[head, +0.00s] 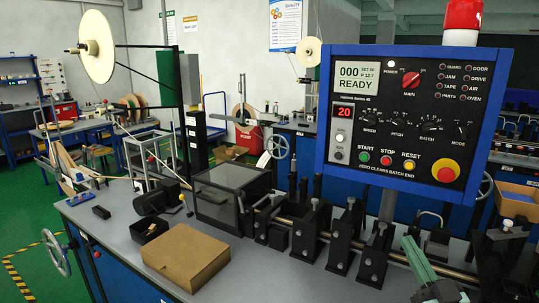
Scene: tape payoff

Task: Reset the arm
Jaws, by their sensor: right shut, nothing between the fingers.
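My right gripper (409,243) shows at the lower right, grey-green, with its fingers together and nothing between them. It is in front of the machine's black roller stands, below the control panel, and its distance from them is hard to judge. I see no left gripper in this view. A large pale reel (97,47) hangs at the upper left on a black post (178,90). A thin black arm (148,79) runs from near the reel down to the post. A thin line of tape drops from the reel toward the bench.
A blue-framed control panel (328,90) reads READY and has a red emergency button (445,170). A cardboard box (185,256) and a small black tray (149,230) lie on the grey bench. A clear-sided black case (232,197) stands behind them. Metal rods and black stands fill the front right.

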